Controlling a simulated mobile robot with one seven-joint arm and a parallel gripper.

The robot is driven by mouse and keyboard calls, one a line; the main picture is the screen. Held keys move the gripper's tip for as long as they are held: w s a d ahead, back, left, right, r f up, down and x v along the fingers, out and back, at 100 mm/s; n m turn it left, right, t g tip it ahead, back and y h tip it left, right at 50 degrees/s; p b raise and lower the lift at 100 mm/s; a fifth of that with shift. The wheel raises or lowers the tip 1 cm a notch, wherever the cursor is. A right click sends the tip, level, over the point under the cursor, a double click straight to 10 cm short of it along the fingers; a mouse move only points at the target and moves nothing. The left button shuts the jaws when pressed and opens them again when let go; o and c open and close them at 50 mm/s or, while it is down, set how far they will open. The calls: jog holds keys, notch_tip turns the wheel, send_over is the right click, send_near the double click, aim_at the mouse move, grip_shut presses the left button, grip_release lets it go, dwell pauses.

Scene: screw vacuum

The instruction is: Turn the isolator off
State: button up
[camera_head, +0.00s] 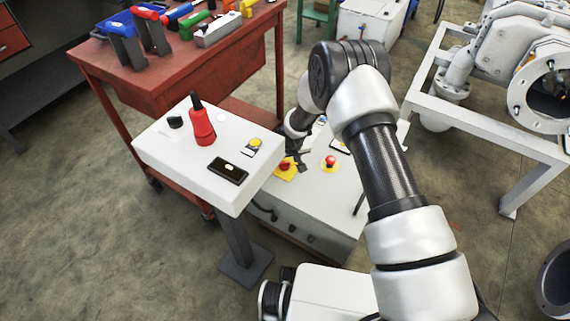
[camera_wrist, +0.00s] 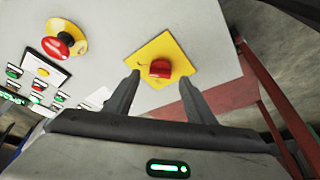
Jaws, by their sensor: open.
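The isolator is a red rotary knob (camera_wrist: 160,69) on a yellow square plate (camera_wrist: 163,50), set on a pale grey panel. It also shows in the head view as a red and yellow switch (camera_head: 285,168), partly covered by my gripper. My gripper (camera_wrist: 156,88) is open, with one dark finger on either side of the knob. The fingers look apart from the knob; their height above the panel is hard to tell. Nothing is held.
A red mushroom button (camera_wrist: 64,44) on a yellow base sits left of the isolator, above a button panel (camera_wrist: 40,75). A white pedestal table (camera_head: 160,145) holds a red tool (camera_head: 202,125). A red tool cart (camera_head: 170,85) and a white-framed machine (camera_head: 470,130) stand nearby.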

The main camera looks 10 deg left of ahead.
aim_at(285, 164)
jog(key=shift+x, duration=1.45)
jog(key=shift+c, duration=0.4)
